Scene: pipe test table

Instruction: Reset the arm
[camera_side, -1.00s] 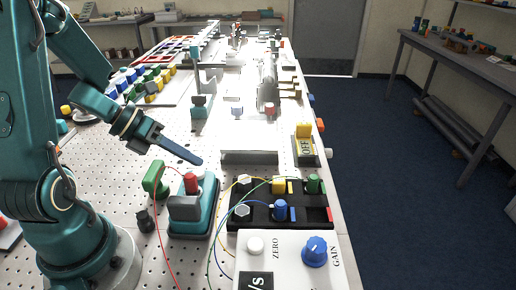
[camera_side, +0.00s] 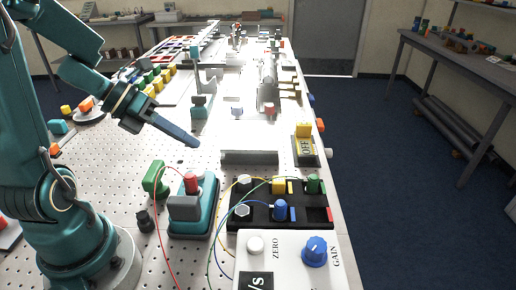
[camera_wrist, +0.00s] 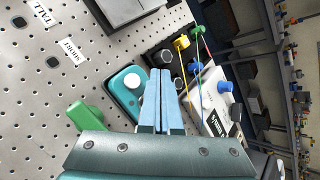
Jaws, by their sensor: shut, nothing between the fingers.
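My gripper (camera_side: 196,144) is shut and empty, its blue fingers pressed together. In the side view it hangs in the air above the perforated table, behind and above the teal-and-grey fixture (camera_side: 190,207) with the red knob (camera_side: 191,182). In the wrist view the gripper (camera_wrist: 160,72) points away over the teal fixture (camera_wrist: 122,82) and toward the black connector block (camera_wrist: 160,47). The fingers touch nothing that I can see.
The black block (camera_side: 247,219) holds coloured plugs and wires. A white box (camera_side: 285,270) with a blue GAIN knob (camera_side: 315,251) stands in front. A green handle (camera_side: 155,178) stands left of the fixture. A yellow OFF switch (camera_side: 304,146) is at the right edge.

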